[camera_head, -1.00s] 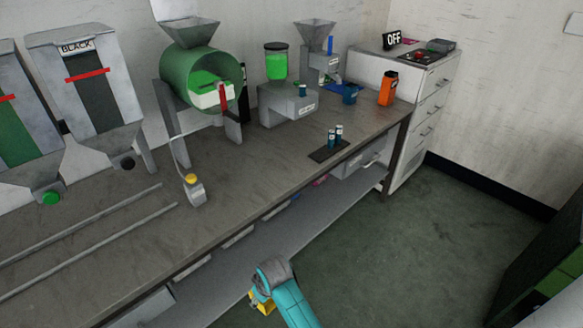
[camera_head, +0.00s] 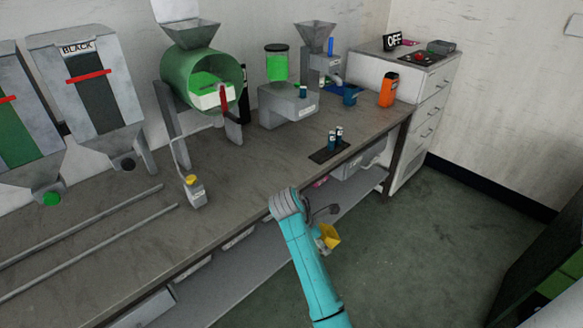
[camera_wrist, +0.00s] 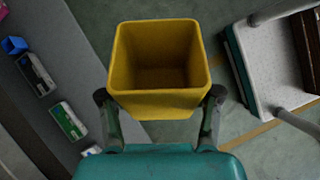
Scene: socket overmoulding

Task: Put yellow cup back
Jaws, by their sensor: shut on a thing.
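The yellow cup (camera_wrist: 158,105) is a square, open-topped container, and it looks empty in the wrist view. My gripper (camera_wrist: 160,104) is shut on it, with one finger on each side of the cup. In the head view the yellow cup (camera_head: 329,236) is held beside the workbench's front edge, over the floor and right of my arm. It looks tilted there. My gripper (camera_head: 320,224) is partly hidden behind my arm in that view.
The workbench (camera_head: 240,175) has a dark mat (camera_head: 322,155) with small bottles, an orange bottle (camera_head: 388,89) and a blue cup (camera_head: 350,95). A lower shelf (camera_head: 215,280) runs beneath. In the wrist view, a white cart-like surface (camera_wrist: 275,70) stands at right.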

